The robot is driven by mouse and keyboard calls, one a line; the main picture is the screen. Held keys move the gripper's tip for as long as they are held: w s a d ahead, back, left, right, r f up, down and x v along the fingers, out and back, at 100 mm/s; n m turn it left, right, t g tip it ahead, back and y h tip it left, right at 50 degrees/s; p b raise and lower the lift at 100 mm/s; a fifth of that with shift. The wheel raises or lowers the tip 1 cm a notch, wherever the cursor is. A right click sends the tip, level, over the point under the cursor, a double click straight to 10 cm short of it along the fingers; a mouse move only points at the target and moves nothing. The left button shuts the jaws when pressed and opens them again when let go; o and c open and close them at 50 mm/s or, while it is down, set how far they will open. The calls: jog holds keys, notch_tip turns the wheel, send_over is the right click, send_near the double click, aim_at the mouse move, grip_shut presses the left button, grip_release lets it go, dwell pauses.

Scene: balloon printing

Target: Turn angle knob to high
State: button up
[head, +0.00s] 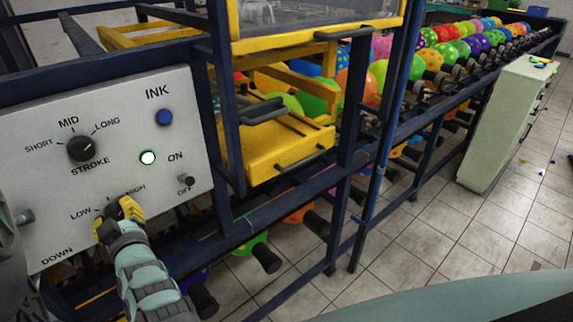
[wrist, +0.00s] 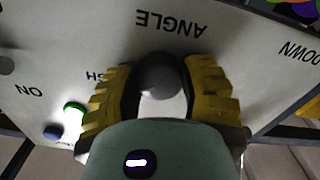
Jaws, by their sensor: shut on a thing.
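The white control panel (head: 45,170) fills the left of the head view. The angle knob (wrist: 160,76) is a dark round knob under the upside-down ANGLE label in the wrist view. My gripper (head: 118,216) has its yellow fingers on both sides of this knob, shut on it. In the head view the LOW and HIGH marks show beside the gripper, which hides most of the knob. In the wrist view a finger covers part of HIGH, and LOW is hidden. Which way the knob points cannot be told.
Above are the black stroke knob (head: 82,149), the blue ink button (head: 164,117) and a lit green button (head: 148,158). A small dark OFF knob (head: 187,181) sits right of my gripper. A blue frame with a yellow tray (head: 262,150) stands to the right.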

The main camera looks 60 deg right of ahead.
jog(key=shift+c, duration=1.4)
jog(key=shift+m, duration=0.3)
jog(key=o, duration=1.2)
jog(key=v, duration=0.7)
jog(key=shift+s, duration=0.3)
jog(key=shift+a+r, duration=0.1)
